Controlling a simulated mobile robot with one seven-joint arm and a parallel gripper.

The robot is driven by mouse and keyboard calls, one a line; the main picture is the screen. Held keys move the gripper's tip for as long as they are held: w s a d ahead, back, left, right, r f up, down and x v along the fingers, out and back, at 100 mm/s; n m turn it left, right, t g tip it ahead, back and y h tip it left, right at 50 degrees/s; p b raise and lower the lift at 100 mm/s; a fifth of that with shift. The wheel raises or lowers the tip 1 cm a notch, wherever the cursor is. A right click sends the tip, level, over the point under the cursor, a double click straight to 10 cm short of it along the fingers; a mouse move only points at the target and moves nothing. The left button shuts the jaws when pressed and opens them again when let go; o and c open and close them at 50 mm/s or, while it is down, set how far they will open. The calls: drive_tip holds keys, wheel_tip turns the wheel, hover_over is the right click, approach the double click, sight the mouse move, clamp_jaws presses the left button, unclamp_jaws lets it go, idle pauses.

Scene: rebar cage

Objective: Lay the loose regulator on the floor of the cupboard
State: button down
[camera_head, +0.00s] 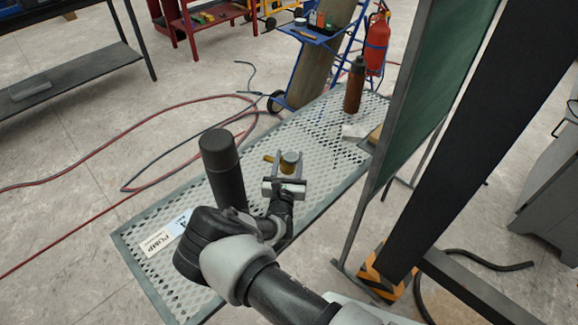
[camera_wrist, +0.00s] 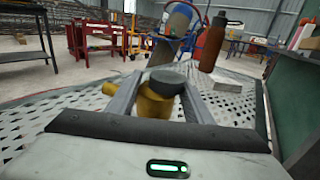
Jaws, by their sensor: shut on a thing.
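The regulator (camera_head: 290,163) is a small brass body with a grey-green round knob and a brass stub to its left. My gripper (camera_head: 288,168) is shut on it, over the perforated metal table. In the wrist view, the regulator (camera_wrist: 158,92) sits between the two grey fingers of my gripper (camera_wrist: 155,95), its dark knob upward. I cannot tell whether it touches the table or hangs just above it. No cupboard can be made out for certain in either view.
The perforated table (camera_head: 128,236) bears a PUMP label (camera_head: 157,242), a brown bottle (camera_head: 354,85) and a pale block (camera_head: 352,131). A green panel in a dark frame (camera_head: 425,90) stands close on the right. Hoses (camera_head: 95,150) lie on the floor at left.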

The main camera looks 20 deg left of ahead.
sight(288, 172)
drive_tip(key=shift+f, duration=1.2)
drive_tip(key=shift+f+b, duration=0.1)
drive_tip(key=shift+b, duration=0.2)
drive_tip(key=shift+f, duration=0.1)
drive_tip(key=c, duration=0.9)
unclamp_jaws()
drive_tip(key=shift+f, duration=0.15)
drive_tip(key=shift+r, duration=0.3)
drive_tip(key=p+v, duration=0.2)
drive_tip(key=v, duration=1)
drive_tip(key=shift+f, duration=0.1)
